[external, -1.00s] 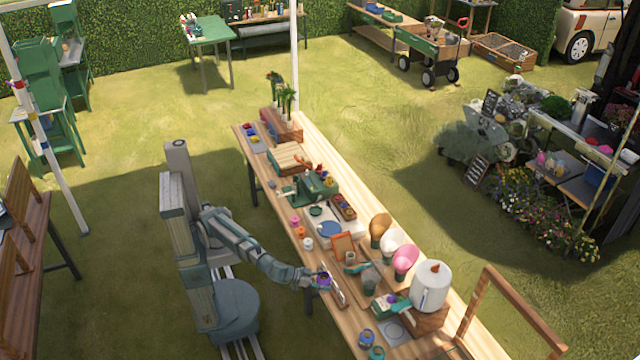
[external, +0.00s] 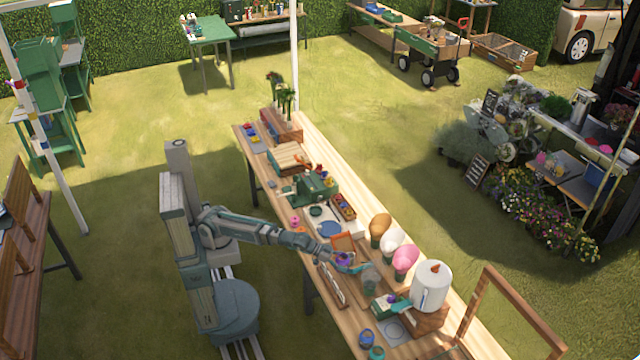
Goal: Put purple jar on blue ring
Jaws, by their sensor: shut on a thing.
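My gripper (external: 340,261) is over the middle of the long wooden table, at the end of my outstretched arm. It is shut on the purple jar (external: 346,258), which is small and partly hidden by the fingers. A flat blue round shape (external: 330,229) lies on a white board just beyond my gripper, with a dark green one (external: 316,211) farther up. I cannot tell whether the blue shape is the blue ring. A blue round pot (external: 367,338) stands at the table's near end.
A narrow wooden rack (external: 332,285) lies by the table's left edge, below my gripper. A pink pot (external: 295,222) sits left of the board.

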